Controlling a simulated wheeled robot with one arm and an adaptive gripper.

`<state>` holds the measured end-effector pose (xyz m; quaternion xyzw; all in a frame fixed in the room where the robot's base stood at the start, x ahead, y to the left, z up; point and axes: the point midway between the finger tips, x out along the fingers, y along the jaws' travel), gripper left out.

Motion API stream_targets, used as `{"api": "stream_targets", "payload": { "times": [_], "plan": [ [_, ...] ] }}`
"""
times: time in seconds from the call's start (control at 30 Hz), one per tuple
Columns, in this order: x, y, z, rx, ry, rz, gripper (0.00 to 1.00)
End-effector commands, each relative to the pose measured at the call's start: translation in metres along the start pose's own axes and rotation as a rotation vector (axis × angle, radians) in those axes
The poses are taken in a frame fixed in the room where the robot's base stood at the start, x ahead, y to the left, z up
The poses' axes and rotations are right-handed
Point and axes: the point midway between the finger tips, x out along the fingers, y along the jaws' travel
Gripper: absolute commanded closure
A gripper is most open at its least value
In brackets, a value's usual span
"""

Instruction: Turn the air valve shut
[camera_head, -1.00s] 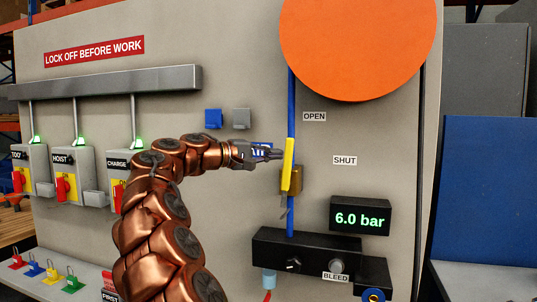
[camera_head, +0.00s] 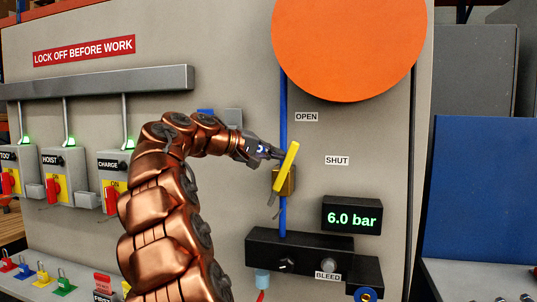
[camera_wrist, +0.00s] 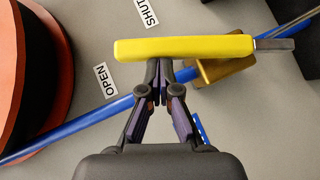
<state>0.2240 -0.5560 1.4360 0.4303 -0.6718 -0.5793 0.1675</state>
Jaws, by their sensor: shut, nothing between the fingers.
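The air valve's yellow lever (camera_head: 287,166) sits on a brass body (camera_head: 285,181) on the vertical blue pipe (camera_head: 283,110). The lever tilts with its upper end to the right of the pipe, between the OPEN label (camera_head: 306,117) and the SHUT label (camera_head: 337,160). My gripper (camera_head: 277,154) is shut and empty at the left side of the lever. In the wrist view the closed fingertips (camera_wrist: 158,70) meet the side of the yellow lever (camera_wrist: 185,47), near its middle, and appear to touch it.
A pressure display (camera_head: 352,217) reads 6.0 bar. Below it is a black block (camera_head: 300,250) with knobs and a BLEED label. A large orange disc (camera_head: 350,45) stands above right. Switch boxes (camera_head: 63,170) line the left, and padlocks (camera_head: 43,275) sit below them.

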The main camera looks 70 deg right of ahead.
Motion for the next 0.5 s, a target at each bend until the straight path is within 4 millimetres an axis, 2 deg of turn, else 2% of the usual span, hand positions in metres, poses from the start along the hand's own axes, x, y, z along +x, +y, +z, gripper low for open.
{"api": "stream_targets", "payload": {
  "times": [0.23,0.5],
  "plan": [
    [0.015,0.006,0.015,0.170,0.004,-0.171,1.00],
    [0.033,0.005,0.033,0.350,0.000,-0.353,1.00]
  ]
}}
